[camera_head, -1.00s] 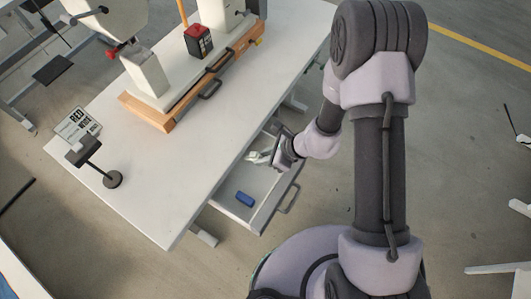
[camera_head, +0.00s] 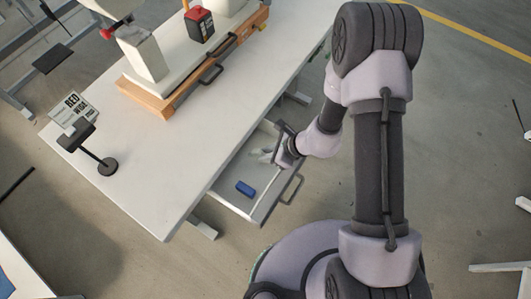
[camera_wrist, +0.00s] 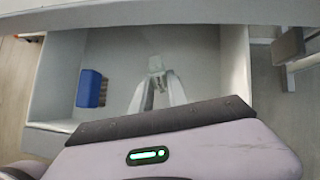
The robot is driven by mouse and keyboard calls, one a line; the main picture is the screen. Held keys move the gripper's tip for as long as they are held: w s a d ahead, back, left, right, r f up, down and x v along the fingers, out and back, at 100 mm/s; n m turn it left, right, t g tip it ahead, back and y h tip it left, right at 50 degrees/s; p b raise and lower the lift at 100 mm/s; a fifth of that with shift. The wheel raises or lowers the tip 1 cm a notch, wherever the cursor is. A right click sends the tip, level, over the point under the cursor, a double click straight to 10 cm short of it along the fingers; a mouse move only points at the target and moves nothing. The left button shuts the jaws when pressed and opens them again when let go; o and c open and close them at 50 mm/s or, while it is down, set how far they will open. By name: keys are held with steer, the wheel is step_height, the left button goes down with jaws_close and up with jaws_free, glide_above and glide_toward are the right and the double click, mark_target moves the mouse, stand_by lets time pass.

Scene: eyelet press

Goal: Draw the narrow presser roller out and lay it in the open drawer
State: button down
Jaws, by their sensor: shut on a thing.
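My gripper (camera_head: 268,156) is down at the open drawer (camera_head: 262,178) under the white table. In the wrist view its two pale fingers (camera_wrist: 158,78) close around a small light-grey piece (camera_wrist: 155,63), apparently the narrow presser roller. The piece is over the bare drawer floor (camera_wrist: 205,60), between the side walls. I cannot tell whether it touches the floor. In the head view my gripper and arm partly hide the piece.
A blue brush (camera_head: 245,188) lies in the drawer; it also shows at the left in the wrist view (camera_wrist: 89,88). The drawer has a handle (camera_head: 290,190). On the table (camera_head: 170,165) stand the press on its wooden base (camera_head: 180,95), a red-topped black box (camera_head: 200,24) and a sign (camera_head: 74,107).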

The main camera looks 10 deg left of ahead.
steer(key=c, duration=1.2)
jaws_free()
steer(key=p+v, duration=0.6)
steer(key=v, duration=1.1)
steer(key=shift+r+p, duration=0.25)
steer(key=shift+p, duration=0.15)
